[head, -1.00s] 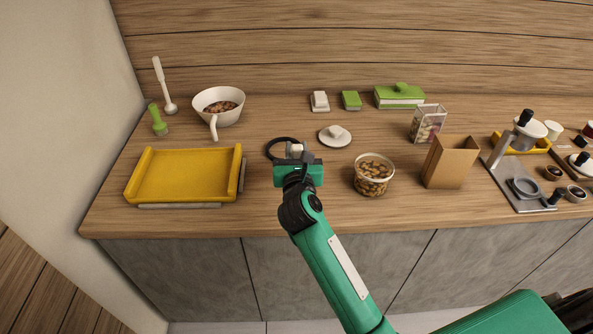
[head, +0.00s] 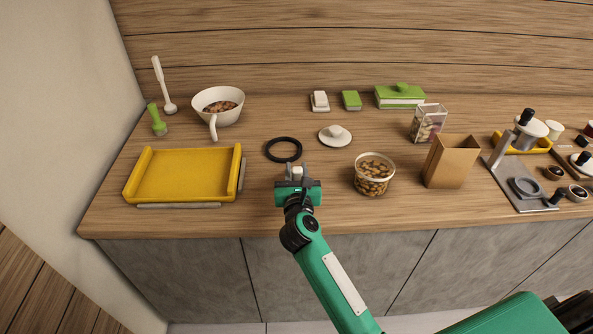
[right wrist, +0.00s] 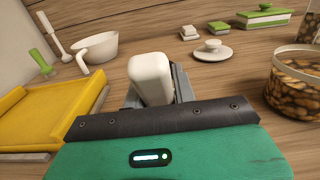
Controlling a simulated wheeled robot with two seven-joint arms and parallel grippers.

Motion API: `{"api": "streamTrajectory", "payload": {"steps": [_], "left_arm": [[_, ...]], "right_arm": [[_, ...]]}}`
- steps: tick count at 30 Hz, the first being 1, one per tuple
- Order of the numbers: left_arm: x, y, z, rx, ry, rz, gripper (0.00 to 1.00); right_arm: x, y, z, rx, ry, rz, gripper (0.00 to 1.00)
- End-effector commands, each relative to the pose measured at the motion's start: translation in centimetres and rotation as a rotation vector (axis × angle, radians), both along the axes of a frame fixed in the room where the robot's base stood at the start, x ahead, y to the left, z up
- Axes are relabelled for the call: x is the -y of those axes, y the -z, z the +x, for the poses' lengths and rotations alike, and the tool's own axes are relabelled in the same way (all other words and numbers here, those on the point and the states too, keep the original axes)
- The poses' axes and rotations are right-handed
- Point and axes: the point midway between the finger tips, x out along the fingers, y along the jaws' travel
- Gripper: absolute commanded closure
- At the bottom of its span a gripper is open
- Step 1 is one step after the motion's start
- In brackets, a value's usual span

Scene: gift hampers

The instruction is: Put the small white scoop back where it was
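My right gripper (head: 297,174) is low over the front middle of the counter, just in front of the black ring (head: 284,149). A rounded white piece, which looks like the handle of the small white scoop (right wrist: 151,76), stands between its grey fingers; it also shows in the head view (head: 297,172). The gripper appears shut on it. The scoop's lower part is hidden behind the gripper. The ring lies flat with bare wood inside. My left gripper is not in view.
A tub of nuts (head: 374,175) and an open brown box (head: 450,162) stand to the right. A yellow tray (head: 184,198) lies left. A white bowl (head: 232,117) stands behind it. A white knobbed lid (head: 335,136) lies behind the gripper. Wood between tray and ring is clear.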

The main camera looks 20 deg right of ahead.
Motion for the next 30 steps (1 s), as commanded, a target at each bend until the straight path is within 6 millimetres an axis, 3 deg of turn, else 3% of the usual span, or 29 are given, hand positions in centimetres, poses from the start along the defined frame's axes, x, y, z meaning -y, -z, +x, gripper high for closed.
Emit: {"api": "streamTrajectory", "payload": {"steps": [3,14,30], "left_arm": [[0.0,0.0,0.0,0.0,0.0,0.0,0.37],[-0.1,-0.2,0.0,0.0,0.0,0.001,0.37],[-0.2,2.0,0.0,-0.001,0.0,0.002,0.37]], "right_arm": [[0.0,0.0,0.0,-0.001,0.0,0.0,0.54],[0.0,-0.4,-0.2,-0.001,0.0,-0.001,0.54],[-2.7,0.0,-9.5,-0.002,0.0,0.002,0.54]]}}
